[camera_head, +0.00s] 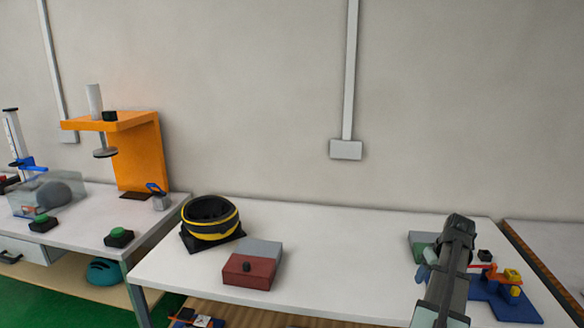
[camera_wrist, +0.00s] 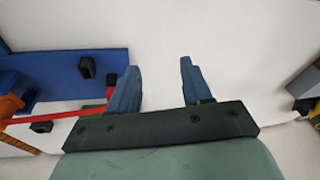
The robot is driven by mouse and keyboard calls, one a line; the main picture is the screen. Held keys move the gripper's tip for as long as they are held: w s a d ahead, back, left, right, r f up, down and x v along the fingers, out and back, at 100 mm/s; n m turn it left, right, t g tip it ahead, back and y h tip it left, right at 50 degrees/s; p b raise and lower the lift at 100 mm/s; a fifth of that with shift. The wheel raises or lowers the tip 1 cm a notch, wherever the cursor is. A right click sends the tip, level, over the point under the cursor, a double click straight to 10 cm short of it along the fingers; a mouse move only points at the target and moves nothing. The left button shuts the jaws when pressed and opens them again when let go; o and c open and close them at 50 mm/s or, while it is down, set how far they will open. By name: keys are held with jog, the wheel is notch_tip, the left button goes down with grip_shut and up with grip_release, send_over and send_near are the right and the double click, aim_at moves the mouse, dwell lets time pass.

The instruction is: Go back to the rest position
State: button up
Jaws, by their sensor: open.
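My gripper (camera_wrist: 155,88) is open and empty in the wrist view, its two blue-grey fingers spread above a bare white tabletop. In the head view my arm reaches in from the lower right, and the blue fingertips (camera_head: 424,273) show just left of it, over the right part of the white table (camera_head: 345,265). The arm hides part of the table and what lies behind it. Nothing is held between the fingers.
A blue base (camera_head: 505,304) with orange and yellow parts stands right of my arm; the blue base (camera_wrist: 70,65) is left of the fingers in the wrist view. A red-and-grey box (camera_head: 250,272) and black-yellow ring (camera_head: 210,220) stand left. The table's middle is clear.

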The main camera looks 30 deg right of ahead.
jog(key=shift+n+g+y, duration=0.4)
jog(key=shift+n+y, duration=0.3)
jog(key=shift+n, duration=0.2)
jog(key=w+a+f, duration=0.1)
jog(key=w+a, duration=0.1)
jog(key=a, duration=0.2)
jog(key=w+a+f, duration=0.1)
jog(key=w+a, duration=0.1)
jog(key=a, duration=0.3)
jog(key=w+a+f, duration=0.2)
jog(key=w+a, duration=0.1)
jog(key=a, duration=0.1)
jog(key=shift+a, duration=0.4)
jog(key=w+a+f+n+g+y, duration=0.1)
jog(key=w+a+f+n, duration=0.2)
jog(key=a, duration=0.9)
jog(key=a+f+g, duration=0.2)
jog(key=a+f, duration=0.7)
jog(key=f, duration=0.2)
jog(key=a+f+g, duration=0.2)
jog(key=a+f, duration=0.7)
jog(key=f, duration=0.3)
jog(key=s+a+f+n+g+h, duration=0.1)
jog(key=s+a+f+g+h, duration=0.1)
jog(key=s+a+f, duration=1.4)
jog(key=s+f+g, duration=0.1)
jog(key=s+f, duration=0.1)
jog(key=s, duration=0.2)
jog(key=shift+f+g, duration=0.4)
